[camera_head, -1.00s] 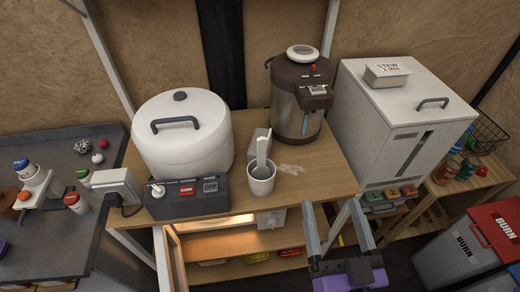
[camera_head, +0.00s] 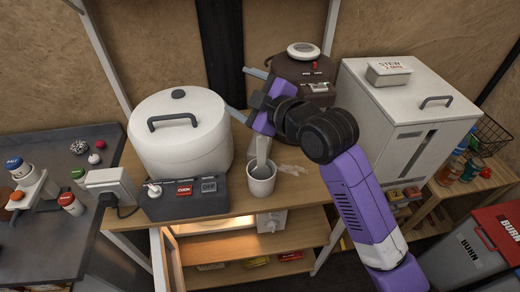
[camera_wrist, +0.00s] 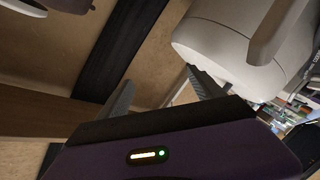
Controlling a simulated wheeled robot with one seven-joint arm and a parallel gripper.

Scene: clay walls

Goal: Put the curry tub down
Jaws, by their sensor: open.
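I see no tub marked curry. A small pale tub with a stew label (camera_head: 388,71) lies on top of the white cabinet at the right. My gripper (camera_head: 246,94) is open above the back of the wooden table, between the white cooker (camera_head: 180,140) and the dark water boiler (camera_head: 312,70). In the wrist view my gripper (camera_wrist: 160,98) has nothing between its fingers. The cooker also shows there, close beyond the right finger (camera_wrist: 225,45). My arm hides part of the boiler and the table behind the mug.
A white mug (camera_head: 261,184) with a pale flat handle or utensil in it stands at the table's front edge. The white cabinet (camera_head: 400,130) stands right of the boiler. A dark counter (camera_head: 50,235) with jars is at the left. A dark post runs up the wall behind.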

